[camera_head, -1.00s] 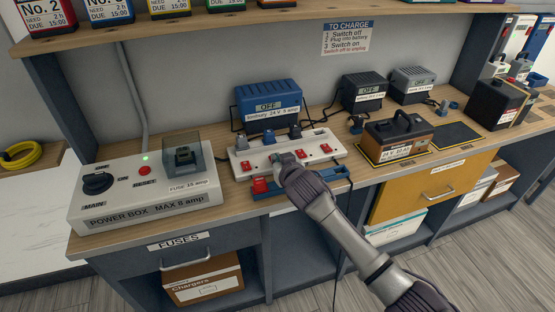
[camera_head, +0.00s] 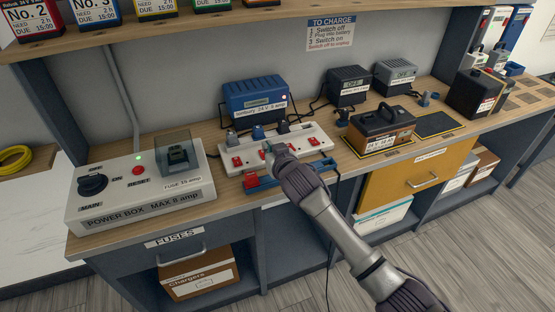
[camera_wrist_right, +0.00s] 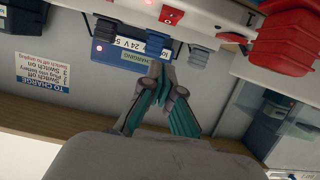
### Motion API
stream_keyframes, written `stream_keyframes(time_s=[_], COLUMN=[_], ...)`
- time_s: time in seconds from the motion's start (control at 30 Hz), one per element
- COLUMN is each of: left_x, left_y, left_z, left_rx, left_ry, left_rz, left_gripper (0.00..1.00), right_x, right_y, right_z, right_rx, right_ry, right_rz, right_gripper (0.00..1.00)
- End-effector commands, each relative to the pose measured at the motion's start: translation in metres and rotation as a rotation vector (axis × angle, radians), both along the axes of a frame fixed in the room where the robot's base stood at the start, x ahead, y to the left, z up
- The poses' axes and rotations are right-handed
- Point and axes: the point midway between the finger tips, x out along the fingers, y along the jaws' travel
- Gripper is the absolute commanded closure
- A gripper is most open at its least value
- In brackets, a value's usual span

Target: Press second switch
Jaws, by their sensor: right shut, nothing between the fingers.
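The white switch strip (camera_head: 305,133) lies on the bench with a row of red switches and several plugs along its back. The leftmost switch (camera_head: 237,161) and the rightmost switch (camera_head: 314,141) show clearly; my right gripper partly covers the middle ones, the second among them. My right gripper (camera_head: 270,148) is shut and empty, its tip over the strip's middle; I cannot tell if it touches. In the right wrist view its shut fingers (camera_wrist_right: 162,92) point towards the blue charger (camera_wrist_right: 125,40), whose display reads CHARGING. A red switch (camera_wrist_right: 171,15) shows at the top edge.
The blue charger (camera_head: 255,100) stands behind the strip with a small light lit. The power box (camera_head: 140,190) is at left with a green light on. A brown battery (camera_head: 381,130) sits at right. A blue-handled tool (camera_head: 290,178) lies before the strip.

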Motion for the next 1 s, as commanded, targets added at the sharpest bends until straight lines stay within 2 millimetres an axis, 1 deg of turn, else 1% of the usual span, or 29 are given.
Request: stream_keyframes(time_s=[0.03,0.2,0.3,0.4,0.57,1.0], left_x=[-0.002,-0.003,0.000,0.004,0.005,0.003], left_y=[0.000,0.000,0.000,0.000,0.000,0.000], left_z=[-0.003,-0.004,-0.005,-0.005,-0.005,-0.005], left_rx=[0.001,0.001,0.000,0.000,0.000,-0.001], left_ry=[0.003,0.005,0.001,-0.004,-0.005,-0.003], left_rz=[0.000,-0.001,-0.001,-0.001,-0.001,0.000], left_gripper=[0.58,0.58,0.58,0.58,0.58,0.58], right_x=[-0.014,-0.048,-0.064,-0.075,-0.082,-0.082], right_y=[-0.005,-0.016,-0.021,-0.024,-0.027,-0.027], right_z=[-0.008,-0.003,-0.001,0.001,0.003,0.003], right_rx=[-0.002,-0.002,-0.003,-0.003,-0.004,-0.003], right_ry=[0.009,0.007,0.008,0.006,0.006,0.006], right_rz=[0.000,-0.001,-0.001,-0.001,-0.002,-0.001], right_gripper=[1.00,1.00,1.00,1.00,1.00,1.00])
